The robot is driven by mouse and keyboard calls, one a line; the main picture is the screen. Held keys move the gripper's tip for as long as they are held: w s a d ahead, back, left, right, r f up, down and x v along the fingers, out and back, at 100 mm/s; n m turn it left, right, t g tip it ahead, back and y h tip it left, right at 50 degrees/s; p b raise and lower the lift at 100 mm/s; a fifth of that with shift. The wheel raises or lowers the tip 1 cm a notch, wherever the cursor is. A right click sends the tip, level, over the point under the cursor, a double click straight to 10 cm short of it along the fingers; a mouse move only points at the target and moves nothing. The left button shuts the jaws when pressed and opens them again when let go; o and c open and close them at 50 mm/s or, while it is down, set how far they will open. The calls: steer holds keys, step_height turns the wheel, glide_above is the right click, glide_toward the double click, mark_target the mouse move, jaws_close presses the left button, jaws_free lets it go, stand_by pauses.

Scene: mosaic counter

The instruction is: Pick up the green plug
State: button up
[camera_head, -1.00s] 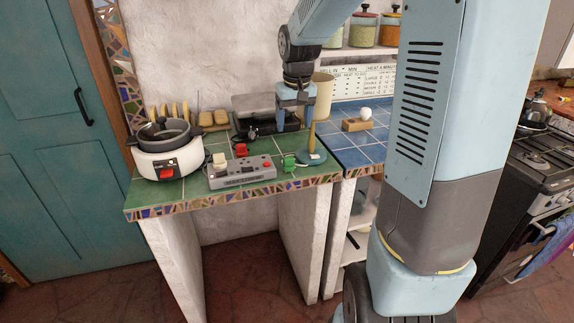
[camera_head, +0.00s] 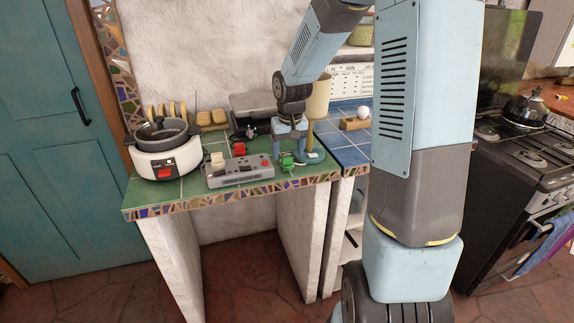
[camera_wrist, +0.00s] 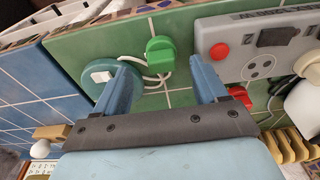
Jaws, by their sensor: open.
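The green plug (camera_head: 287,162) lies on the green tiled counter (camera_head: 195,186), just right of the grey power strip, near the front edge. In the wrist view the green plug (camera_wrist: 161,52) shows whole, with a pale cord beside it. My gripper (camera_head: 289,143) is right above and slightly behind the plug in the head view. In the wrist view my gripper (camera_wrist: 163,75) has its two blue fingers spread apart, with the plug in line with the gap, beyond the fingertips. Nothing is between the fingers.
A grey power strip (camera_head: 230,176) with a white plug (camera_head: 218,160) and red button is left of the plug. A red plug (camera_head: 239,149) lies behind it. A round teal base (camera_wrist: 98,77) stands close beside one finger. A white cooker (camera_head: 168,161) is at left.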

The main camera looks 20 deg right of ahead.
mark_target(287, 156)
steer(key=shift+w+a+f, duration=0.1)
steer(key=shift+w+f, duration=0.05)
steer(key=shift+f, duration=0.7)
steer(key=shift+w+a+f, duration=0.1)
steer(key=shift+w+f, duration=0.05)
steer(key=shift+f, duration=0.7)
steer(key=shift+c, duration=0.2)
steer(key=c, duration=1)
steer(key=shift+r, duration=0.1)
